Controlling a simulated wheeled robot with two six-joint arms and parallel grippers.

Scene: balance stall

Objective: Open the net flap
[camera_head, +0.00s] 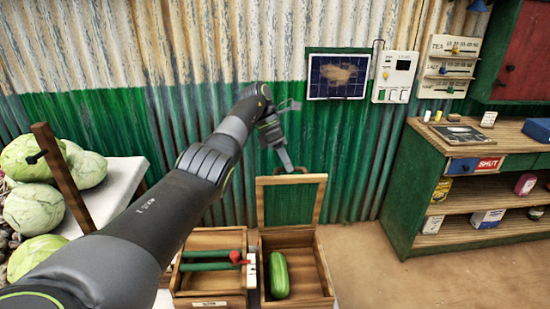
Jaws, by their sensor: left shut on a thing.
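The net flap (290,206), a wooden frame with green netting, stands raised at the back of the right-hand compartment of a wooden crate (318,278). My left gripper (291,168) is at the flap's top edge, shut on its handle, which the fingers partly hide. A long green vegetable (279,275) lies in the uncovered compartment below. The left-hand compartment (207,270) has green bars with a red knob across it. My right gripper is out of view.
Cabbages (33,211) sit on a white-topped table (110,195) at left. A green shelf counter (415,180) with goods stands at right. A corrugated wall with a dark blue panel (337,76) is behind the crate. Bare floor lies between crate and counter.

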